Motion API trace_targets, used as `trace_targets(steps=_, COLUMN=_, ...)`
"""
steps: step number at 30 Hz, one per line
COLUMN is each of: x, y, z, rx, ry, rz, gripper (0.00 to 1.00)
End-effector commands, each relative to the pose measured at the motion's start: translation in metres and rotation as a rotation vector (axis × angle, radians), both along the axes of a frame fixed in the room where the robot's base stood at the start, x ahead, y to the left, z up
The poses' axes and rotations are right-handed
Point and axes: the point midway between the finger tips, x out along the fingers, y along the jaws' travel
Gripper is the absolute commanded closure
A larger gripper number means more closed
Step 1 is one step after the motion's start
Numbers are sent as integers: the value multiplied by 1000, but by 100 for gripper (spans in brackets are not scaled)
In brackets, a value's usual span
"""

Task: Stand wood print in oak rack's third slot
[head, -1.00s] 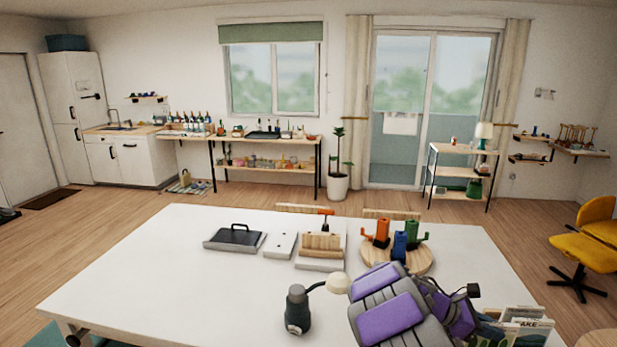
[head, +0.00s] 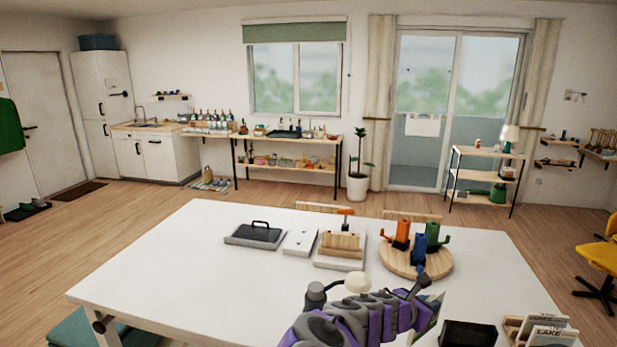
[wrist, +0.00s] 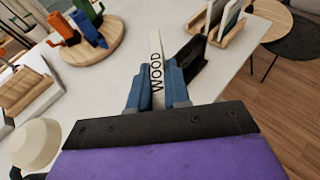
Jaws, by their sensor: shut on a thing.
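The wood print (wrist: 156,52) is seen nearly edge-on in the wrist view, a pale strip lettered WOOD. My gripper (wrist: 160,88) is shut on it, with a blue-grey finger on each side. In the head view the print (head: 430,316) shows partly behind my purple arm. The oak rack (wrist: 222,38) stands ahead and to the right of my gripper, apart from the held print. In the head view the rack (head: 512,331) is at the lower right with prints lettered DUNES and LAKE (head: 549,337) upright in it. Its slots cannot be told apart clearly.
A black box-like object (head: 467,334) stands between the print and the rack, close to my gripper. A round wooden board (head: 436,262) with orange, blue and green pieces is further back. A lamp (head: 315,296) is beside my arm. The left of the white table (head: 180,262) is clear.

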Motion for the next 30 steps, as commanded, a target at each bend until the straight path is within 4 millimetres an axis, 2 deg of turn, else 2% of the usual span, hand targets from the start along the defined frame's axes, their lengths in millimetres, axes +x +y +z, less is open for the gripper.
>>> trace_targets(steps=1, x=4, y=18, z=7, rx=-4, ry=-3, rz=76, gripper=100)
trace_targets(steps=6, x=14, y=75, z=26, rx=-1, ry=-3, rz=325, gripper=100)
trace_targets(steps=10, x=16, y=112, z=43, rx=2, ry=-4, rz=488, gripper=100)
trace_targets(steps=13, x=15, y=134, z=54, rx=4, ry=-3, rz=586, gripper=100)
trace_targets(steps=17, x=14, y=148, z=63, rx=3, ry=0, rz=655, gripper=100)
trace_targets(steps=20, x=15, y=154, z=59, rx=3, ry=4, rz=687, gripper=100)
trace_targets(steps=23, x=17, y=156, z=44, rx=1, ry=8, rz=716, gripper=100)
trace_targets(steps=30, x=26, y=164, z=-7, rx=7, ry=9, rz=831, gripper=100)
